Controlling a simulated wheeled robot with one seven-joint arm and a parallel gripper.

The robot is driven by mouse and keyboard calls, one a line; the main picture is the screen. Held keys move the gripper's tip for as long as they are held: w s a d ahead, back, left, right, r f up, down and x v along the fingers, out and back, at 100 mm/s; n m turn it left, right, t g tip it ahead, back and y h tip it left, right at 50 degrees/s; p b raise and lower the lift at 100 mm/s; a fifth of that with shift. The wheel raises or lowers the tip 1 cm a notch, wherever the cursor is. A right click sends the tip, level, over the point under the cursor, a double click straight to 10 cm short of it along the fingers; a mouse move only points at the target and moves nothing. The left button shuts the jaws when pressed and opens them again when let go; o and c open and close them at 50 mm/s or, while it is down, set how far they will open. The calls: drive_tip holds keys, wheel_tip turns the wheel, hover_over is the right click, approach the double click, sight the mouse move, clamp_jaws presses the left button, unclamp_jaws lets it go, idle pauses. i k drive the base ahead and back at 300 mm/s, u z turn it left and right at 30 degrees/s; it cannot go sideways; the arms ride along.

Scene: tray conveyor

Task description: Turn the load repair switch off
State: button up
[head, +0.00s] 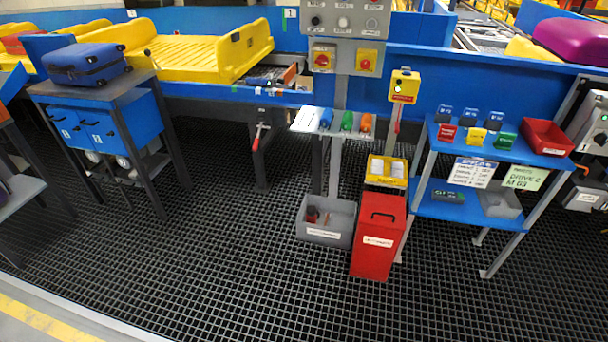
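No switch label can be read clearly as load repair. I cannot tell which positions the switches are in. My gripper is not in view.
A red bin (378,238) and a grey bin (326,221) stand on the floor below the panel. A blue shelf (462,209) with small bins is at right. A metal-topped cart (96,92) with a blue suitcase (87,64) is at left. The grid floor (215,260) in front is clear.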

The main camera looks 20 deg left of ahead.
sight(322, 60)
drive_tip(key=z, duration=0.05)
drive_tip(key=i, duration=1.05)
drive_tip(key=u, duration=1.35)
